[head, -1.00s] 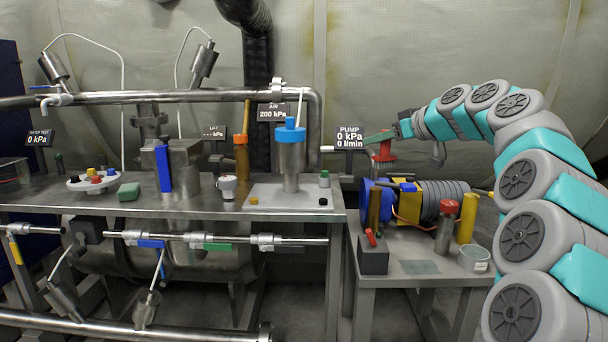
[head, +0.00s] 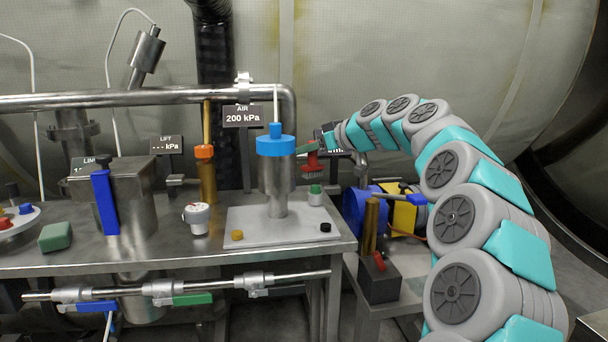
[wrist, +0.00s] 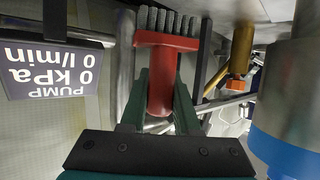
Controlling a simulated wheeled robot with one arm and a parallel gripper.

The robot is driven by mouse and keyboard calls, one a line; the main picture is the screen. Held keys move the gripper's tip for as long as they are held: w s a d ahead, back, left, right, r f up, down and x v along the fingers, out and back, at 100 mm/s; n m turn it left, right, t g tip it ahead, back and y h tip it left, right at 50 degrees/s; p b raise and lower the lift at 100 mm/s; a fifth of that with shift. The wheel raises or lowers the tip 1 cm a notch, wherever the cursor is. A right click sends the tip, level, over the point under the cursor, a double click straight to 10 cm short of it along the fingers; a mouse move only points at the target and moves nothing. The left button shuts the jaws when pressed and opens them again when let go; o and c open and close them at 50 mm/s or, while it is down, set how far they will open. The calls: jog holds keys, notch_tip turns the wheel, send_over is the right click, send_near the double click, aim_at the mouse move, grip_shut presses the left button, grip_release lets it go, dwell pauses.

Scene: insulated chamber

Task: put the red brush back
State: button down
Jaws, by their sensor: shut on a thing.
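The red brush (head: 313,163) is held by my gripper (head: 309,147) in the air, just right of the blue-capped cylinder and above the right end of the bench. In the wrist view the red brush (wrist: 164,78) has its handle between the dark green fingers of my gripper (wrist: 160,105), with grey bristles at the far end. In the head view the bristles point down. The gripper is shut on the handle. The brush's resting place cannot be told from these frames.
The blue-capped cylinder (head: 276,175) stands on a pale plate (head: 255,228) close by; it also shows in the wrist view (wrist: 290,115). The pump sign (wrist: 50,65) is near. A lower table (head: 352,285) stands at right.

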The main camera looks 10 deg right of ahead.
aim_at(313, 169)
jog(key=shift+f, duration=2.8)
jog(key=c, duration=0.6)
grip_release()
jog(key=shift+c, duration=0.2)
jog(key=b+v, duration=0.1)
jog(key=v, duration=1.1)
